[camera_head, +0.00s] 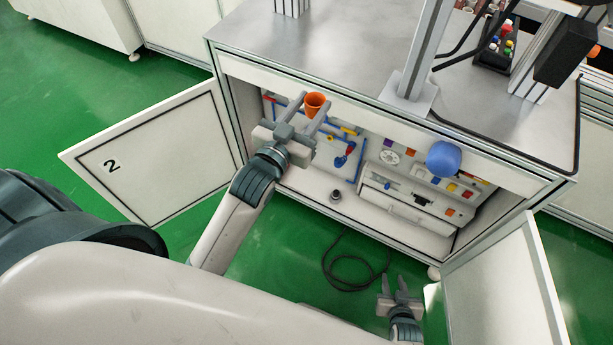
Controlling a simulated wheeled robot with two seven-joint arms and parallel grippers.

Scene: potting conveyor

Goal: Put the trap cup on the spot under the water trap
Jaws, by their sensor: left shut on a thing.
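The orange cup (314,103), which I take to be the trap cup, is between the fingertips of my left gripper (312,108). That gripper is shut on it, in front of the open cabinet's upper front edge. A panel with blue pipes, a blue valve-like part (342,161) and a red part stands inside the cabinet; which part is the water trap I cannot tell. A small dark round piece (336,195) is on the cabinet floor below. My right gripper (401,283) is low at the front right, its fingers apart and empty.
The cabinet (390,225) has its left door (150,150) and right door (495,290) swung open. A blue rounded object (443,158) is at its upper front edge. A black cable (350,272) lies on the green floor.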

